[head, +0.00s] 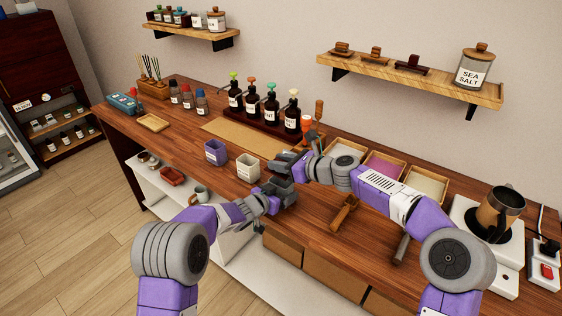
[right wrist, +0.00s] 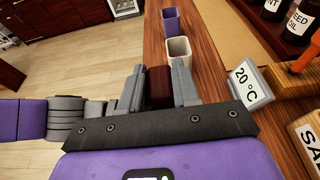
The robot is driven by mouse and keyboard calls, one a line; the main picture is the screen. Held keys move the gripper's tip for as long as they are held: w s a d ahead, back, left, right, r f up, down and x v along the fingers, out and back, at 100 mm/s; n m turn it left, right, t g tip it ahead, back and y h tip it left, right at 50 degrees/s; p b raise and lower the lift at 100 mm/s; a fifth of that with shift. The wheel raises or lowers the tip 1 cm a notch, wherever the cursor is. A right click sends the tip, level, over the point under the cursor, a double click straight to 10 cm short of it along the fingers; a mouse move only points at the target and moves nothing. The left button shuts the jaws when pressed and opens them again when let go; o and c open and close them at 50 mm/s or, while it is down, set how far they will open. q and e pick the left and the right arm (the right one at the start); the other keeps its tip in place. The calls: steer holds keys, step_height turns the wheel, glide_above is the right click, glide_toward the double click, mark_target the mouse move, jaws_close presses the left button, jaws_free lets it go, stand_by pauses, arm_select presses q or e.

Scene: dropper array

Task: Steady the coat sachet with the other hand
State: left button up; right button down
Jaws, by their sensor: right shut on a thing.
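My right gripper (right wrist: 158,88) is shut on a dark reddish-brown sachet (right wrist: 158,82), which shows between its two grey fingers in the right wrist view. No label on it is readable. In the head view my right gripper (head: 284,164) is over the middle of the counter and hides the sachet. My left gripper (head: 279,192) is just in front of it, near the counter's front edge, close to my right fingers. Whether the left fingers are apart or touch the sachet cannot be told.
A purple cup (head: 215,153) and a cream cup (head: 248,168) stand left of my grippers. Pump bottles (head: 270,107) stand behind. A wooden scoop (head: 343,213) and trays (head: 425,184) are to the right. A 20 °C display (right wrist: 250,84) is close to my right gripper.

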arm_select(q)
steer(key=shift+s+a+f, duration=0.1)
steer(key=shift+f, duration=0.35)
arm_select(e)
steer(key=s+r, duration=0.3)
steer(key=s, duration=0.3)
steer(key=shift+s+a, duration=0.15)
steer(key=shift+a, duration=0.1)
arm_select(q)
steer(key=o, duration=1)
steer(key=shift+r, duration=0.2)
steer(key=shift+s+a+r, duration=0.2)
steer(key=v, duration=1.1)
